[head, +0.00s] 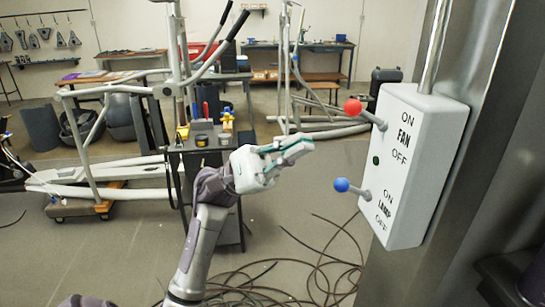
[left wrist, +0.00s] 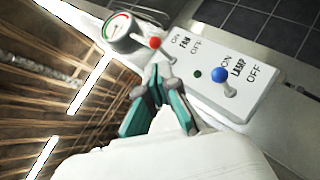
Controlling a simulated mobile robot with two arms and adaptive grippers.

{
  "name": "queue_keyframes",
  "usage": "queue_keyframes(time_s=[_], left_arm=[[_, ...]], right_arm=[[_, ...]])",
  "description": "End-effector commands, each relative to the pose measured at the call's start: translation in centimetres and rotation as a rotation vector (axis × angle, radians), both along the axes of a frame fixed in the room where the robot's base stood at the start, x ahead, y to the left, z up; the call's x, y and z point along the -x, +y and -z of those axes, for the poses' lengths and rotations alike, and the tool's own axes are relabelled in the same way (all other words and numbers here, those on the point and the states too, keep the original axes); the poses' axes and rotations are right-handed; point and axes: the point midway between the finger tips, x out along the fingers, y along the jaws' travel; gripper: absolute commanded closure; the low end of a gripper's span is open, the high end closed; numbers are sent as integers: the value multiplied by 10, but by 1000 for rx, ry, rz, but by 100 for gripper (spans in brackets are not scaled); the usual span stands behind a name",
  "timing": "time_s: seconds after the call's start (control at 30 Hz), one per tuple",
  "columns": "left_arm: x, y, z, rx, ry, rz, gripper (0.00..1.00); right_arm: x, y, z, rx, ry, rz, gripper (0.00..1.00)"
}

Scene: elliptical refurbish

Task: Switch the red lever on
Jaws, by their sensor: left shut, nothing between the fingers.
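The red lever (head: 352,107) has a round red knob on a metal rod. It sticks out of the upper left side of the white switch box (head: 405,205), beside the FAN label with ON above OFF. Its knob sits higher than its base; I cannot tell its exact switch position. My left gripper (head: 308,147) is shut and empty, left of the box and below the red knob, apart from it in the head view. In the left wrist view the red knob (left wrist: 155,43) appears just beyond my fingertips (left wrist: 156,74). My right gripper is not in view.
A blue lever (head: 341,185) marked LAMP sticks out below the red one. A small green light (head: 376,161) lies between them. A round gauge (left wrist: 122,30) shows beside the box in the wrist view. Cables (head: 290,275) lie on the floor; exercise machines stand behind.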

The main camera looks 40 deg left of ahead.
Motion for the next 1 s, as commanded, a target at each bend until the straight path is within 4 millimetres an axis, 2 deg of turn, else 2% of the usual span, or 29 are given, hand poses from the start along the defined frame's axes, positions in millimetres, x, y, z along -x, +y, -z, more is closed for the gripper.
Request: queue_keyframes(time_s=[0.1,0.33,1.0], left_arm=[[4,20,16,3,4,-2,100],[10,43,34,2,1,0,100],[12,47,38,0,-1,1,100]], right_arm=[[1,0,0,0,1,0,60],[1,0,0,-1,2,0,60],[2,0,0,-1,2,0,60]])
